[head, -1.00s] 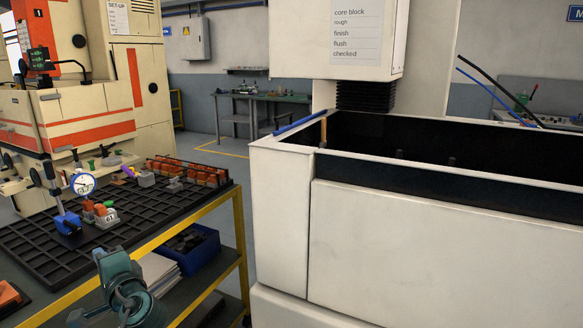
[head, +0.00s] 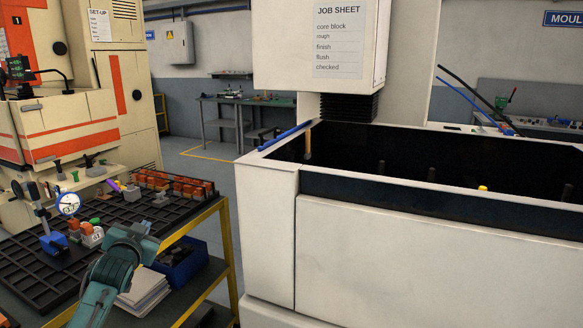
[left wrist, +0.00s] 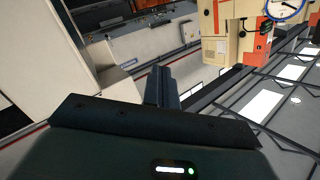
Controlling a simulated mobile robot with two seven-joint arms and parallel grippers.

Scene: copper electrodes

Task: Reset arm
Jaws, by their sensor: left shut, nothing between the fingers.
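My left gripper (head: 134,238) is at the end of the teal arm at the lower left of the head view, in front of the cart's near edge. In the left wrist view its fingers (left wrist: 161,86) are together with nothing between them. The fingertips are hard to make out in the head view. My right gripper is in neither view.
A cart with a black grid tray (head: 30,276) holds orange-and-grey electrodes (head: 172,184), a dial gauge (head: 69,204) and a blue base block. A blue bin (head: 180,262) and papers (head: 143,291) lie below. A white machine tank (head: 400,255) stands right; grey floor shows between.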

